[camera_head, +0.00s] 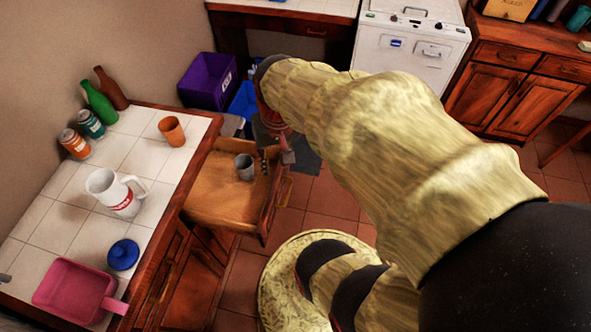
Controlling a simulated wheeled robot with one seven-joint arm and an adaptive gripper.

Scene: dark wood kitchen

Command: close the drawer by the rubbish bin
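A wooden drawer (220,203) stands pulled out from the tiled counter at the left. A grey cup (245,167) stands inside it. The drawer's front panel (271,205) faces right, toward the open floor. My gripper (277,160) points down at the far end of the drawer front, close to its top edge. My arm covers much of the gripper, and I cannot tell whether its fingers are open or whether they touch the drawer. A purple bin (207,83) and a blue bin (243,101) stand on the floor beyond the drawer.
A white appliance (408,52) and wooden cabinets (500,92) stand at the back. Red floor tiles (330,195) are clear right of the drawer.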

